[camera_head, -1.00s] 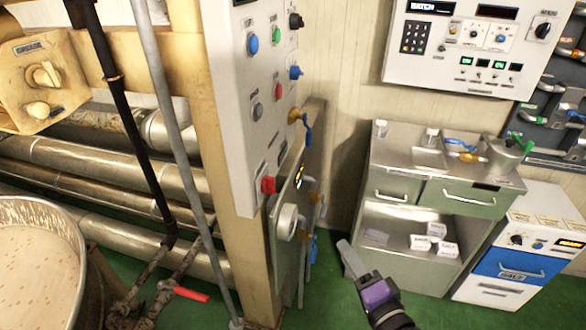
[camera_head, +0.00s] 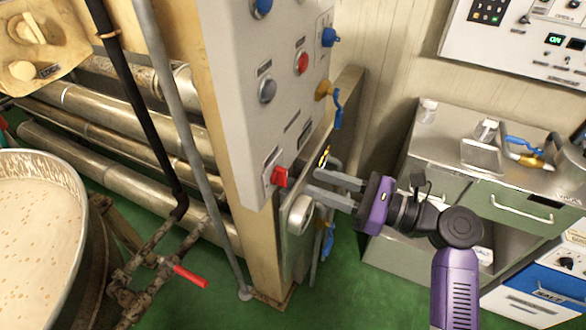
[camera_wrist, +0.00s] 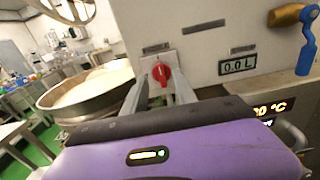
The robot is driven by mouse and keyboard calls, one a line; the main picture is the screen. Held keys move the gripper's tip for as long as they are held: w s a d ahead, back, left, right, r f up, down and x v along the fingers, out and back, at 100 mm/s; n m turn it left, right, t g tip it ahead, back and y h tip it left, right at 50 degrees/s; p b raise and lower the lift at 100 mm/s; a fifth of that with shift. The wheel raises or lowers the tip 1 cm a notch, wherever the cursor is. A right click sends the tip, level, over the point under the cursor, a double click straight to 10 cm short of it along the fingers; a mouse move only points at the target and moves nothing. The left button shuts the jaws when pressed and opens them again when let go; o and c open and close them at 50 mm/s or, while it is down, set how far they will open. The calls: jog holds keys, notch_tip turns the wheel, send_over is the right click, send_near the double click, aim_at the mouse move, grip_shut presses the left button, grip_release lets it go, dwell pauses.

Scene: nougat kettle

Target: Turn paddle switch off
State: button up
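The switch with a red handle (camera_head: 280,177) sits low on the grey control panel (camera_head: 235,110), on a small light plate. In the wrist view the red handle (camera_wrist: 161,73) is upright and shows between the two finger ends. My gripper (camera_head: 313,180) is open and empty, with its fingers pointing left at the switch. In the head view a small gap shows between the fingertips and the red handle. The wrist view also shows my open gripper (camera_wrist: 160,84), its purple body filling the lower part.
A round white knob (camera_head: 300,214) and a lit temperature display (camera_wrist: 273,107) are close below and right of the switch. A blue-handled valve (camera_head: 337,108) juts out at right. A large kettle (camera_head: 70,183) stands left. Steel cabinets (camera_head: 425,150) stand right.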

aim_at(287, 173)
jog(key=x, duration=0.7)
jog(key=shift+a+p, duration=0.15)
jog(key=shift+p, duration=0.2)
grip_shut()
